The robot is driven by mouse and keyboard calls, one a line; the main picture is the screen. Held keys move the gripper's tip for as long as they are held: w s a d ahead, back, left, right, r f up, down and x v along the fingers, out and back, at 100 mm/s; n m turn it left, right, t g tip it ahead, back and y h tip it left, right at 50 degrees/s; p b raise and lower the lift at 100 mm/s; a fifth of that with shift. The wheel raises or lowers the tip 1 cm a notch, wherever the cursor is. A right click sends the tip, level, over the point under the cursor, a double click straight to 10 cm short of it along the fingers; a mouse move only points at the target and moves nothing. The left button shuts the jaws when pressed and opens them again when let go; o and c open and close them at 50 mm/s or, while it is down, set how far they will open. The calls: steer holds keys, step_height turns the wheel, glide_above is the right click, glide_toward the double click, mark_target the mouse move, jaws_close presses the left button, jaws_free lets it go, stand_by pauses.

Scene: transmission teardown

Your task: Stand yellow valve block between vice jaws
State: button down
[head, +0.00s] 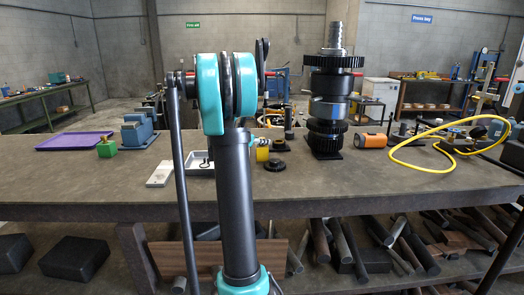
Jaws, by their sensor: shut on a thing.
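A small yellow block (262,154), which looks like the valve block, shows just right of my arm column at bench height. My arm hides what is left of it, so I cannot tell whether it rests on the bench or is held. The blue and grey vice (138,131) stands on the left part of the bench. Its jaw gap is too small to make out. My arm rises in the middle of the head view and its far end is hidden behind its own links.
On the bench (330,185) are a purple tray (74,141), a green block with a brass top (106,147), a white tray (201,163), a tall dark gear stack (329,95), an orange cylinder (374,140) and a yellow hose (408,158). The front right is clear.

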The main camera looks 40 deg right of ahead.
steer(key=shift+r, duration=0.1)
step_height(320, 180, up, 20)
stand_by(0.5)
